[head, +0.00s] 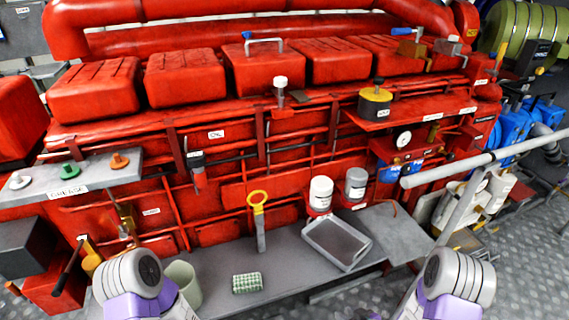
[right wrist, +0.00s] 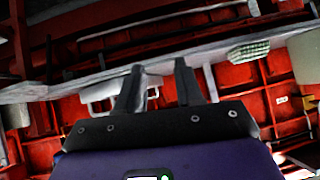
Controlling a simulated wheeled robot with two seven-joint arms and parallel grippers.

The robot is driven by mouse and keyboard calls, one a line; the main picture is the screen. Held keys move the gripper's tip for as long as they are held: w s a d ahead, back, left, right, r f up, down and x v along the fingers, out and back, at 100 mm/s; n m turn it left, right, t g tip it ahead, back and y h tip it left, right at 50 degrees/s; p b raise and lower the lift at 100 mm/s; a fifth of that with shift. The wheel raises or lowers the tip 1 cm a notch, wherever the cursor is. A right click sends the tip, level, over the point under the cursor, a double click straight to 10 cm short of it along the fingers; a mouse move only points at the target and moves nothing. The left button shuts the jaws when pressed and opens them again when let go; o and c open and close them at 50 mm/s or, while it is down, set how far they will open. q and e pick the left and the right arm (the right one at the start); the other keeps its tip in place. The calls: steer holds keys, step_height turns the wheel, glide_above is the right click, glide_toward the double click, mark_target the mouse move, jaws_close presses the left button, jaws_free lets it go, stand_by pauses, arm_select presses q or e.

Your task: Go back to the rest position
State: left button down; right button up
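My right gripper (right wrist: 160,72) shows in the right wrist view with its two dark fingers apart and nothing visible between them. In the head view, only rounded white and purple parts of my two arms show at the bottom edge, one at the left and one at the right. I cannot make out the fingers of either gripper there. My left gripper is not seen in any view.
A grey bench (head: 290,270) runs below a red engine (head: 320,150). On it are a grey tray (head: 337,262), a checkered block (head: 247,283), a yellow-ringed tool (head: 259,205) and a pale cup (head: 186,280). A grey rail (head: 480,163) crosses at the right.

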steer(key=s+a+f+m+g+p, duration=0.1)
steer(key=s+a+f+m+g, duration=0.1)
steer(key=s, duration=0.6)
steer(key=s+a+f+m+g+p, duration=0.1)
steer(key=s+a+f+m+g, duration=0.1)
steer(key=s+a+m+g, duration=0.2)
steer(key=s+a+g, duration=0.2)
steer(key=s+a, duration=0.1)
steer(key=s, duration=0.1)
steer(key=shift+a+m+h, duration=0.25)
steer(key=shift+m+h, duration=0.05)
steer(key=shift+m, duration=0.1)
